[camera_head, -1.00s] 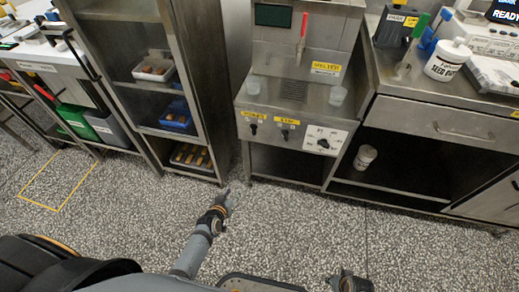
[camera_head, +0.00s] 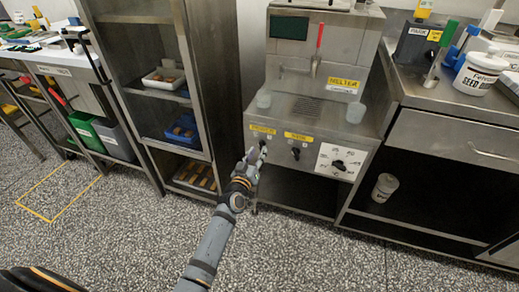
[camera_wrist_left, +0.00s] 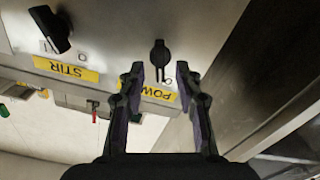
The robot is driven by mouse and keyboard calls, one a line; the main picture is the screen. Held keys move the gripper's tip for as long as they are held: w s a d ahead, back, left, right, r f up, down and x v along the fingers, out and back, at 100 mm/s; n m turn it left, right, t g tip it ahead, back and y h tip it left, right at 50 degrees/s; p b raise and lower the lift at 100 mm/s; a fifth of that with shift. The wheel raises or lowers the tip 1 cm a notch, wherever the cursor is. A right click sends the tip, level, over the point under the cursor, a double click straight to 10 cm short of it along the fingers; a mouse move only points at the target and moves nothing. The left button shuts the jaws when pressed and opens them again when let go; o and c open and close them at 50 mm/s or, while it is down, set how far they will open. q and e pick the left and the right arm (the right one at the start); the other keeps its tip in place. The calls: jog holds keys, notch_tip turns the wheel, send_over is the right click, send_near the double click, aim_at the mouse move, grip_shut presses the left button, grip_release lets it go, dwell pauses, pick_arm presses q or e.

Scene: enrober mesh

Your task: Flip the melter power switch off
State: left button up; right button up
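The melter (camera_head: 310,105) is a steel machine with a yellow MELTER label and a front row of controls. The black power switch (camera_wrist_left: 160,54) shows in the left wrist view, beside a yellow POWER label (camera_wrist_left: 150,92). My left gripper (camera_wrist_left: 160,72) is open, with one finger to each side of the switch in that view; I cannot tell whether they touch it. In the head view my left gripper (camera_head: 256,155) is at the panel's left end and partly hides the switch. My right gripper is not in view.
The stir knob (camera_head: 295,153) and a white-faced dial (camera_head: 339,162) are to the right of the power switch. A steel shelf rack (camera_head: 205,80) with trays stands close on the left. Two translucent cups (camera_head: 355,112) stand on the melter's ledge. The speckled floor in front is clear.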

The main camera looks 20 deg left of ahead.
aim_at(261, 146)
pick_arm(q)
jog(key=shift+w, duration=1.4)
jog(key=shift+s+r, duration=0.1)
grip_shut()
jog(key=shift+n, duration=1.1)
grip_release()
jog(key=shift+d, duration=0.1)
